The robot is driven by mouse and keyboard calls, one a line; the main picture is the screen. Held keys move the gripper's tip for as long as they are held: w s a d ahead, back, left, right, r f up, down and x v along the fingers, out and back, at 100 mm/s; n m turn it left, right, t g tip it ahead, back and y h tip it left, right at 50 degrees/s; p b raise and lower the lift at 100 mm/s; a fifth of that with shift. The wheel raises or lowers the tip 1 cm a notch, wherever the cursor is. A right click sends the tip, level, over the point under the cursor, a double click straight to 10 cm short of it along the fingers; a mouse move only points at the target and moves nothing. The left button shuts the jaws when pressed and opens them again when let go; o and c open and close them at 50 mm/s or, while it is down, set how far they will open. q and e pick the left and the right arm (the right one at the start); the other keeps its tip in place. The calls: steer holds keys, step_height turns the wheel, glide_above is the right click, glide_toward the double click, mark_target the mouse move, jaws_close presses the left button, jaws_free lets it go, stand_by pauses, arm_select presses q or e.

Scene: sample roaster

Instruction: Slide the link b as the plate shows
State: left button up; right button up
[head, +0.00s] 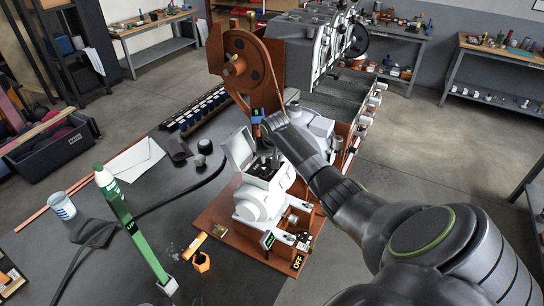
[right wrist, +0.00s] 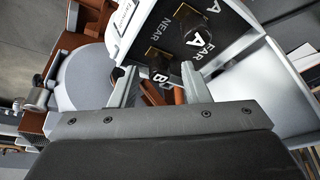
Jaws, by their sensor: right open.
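In the head view, my right arm reaches in from the right to a white box (head: 241,150) with its lid raised. My right gripper (head: 268,142) is over the box, mostly hidden by the wrist. In the right wrist view, the open fingers of my right gripper (right wrist: 159,72) stand apart, with nothing held between them. A second brass piece (right wrist: 194,32) lies near the A label. My left gripper is out of view.
A brown machine with a large wheel (head: 240,62) stands behind the box. An OFF tag (head: 298,262) sits at the base's front edge.

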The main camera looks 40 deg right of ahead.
steer(key=shift+f, duration=0.1)
steer(key=shift+c, duration=0.2)
jaws_close()
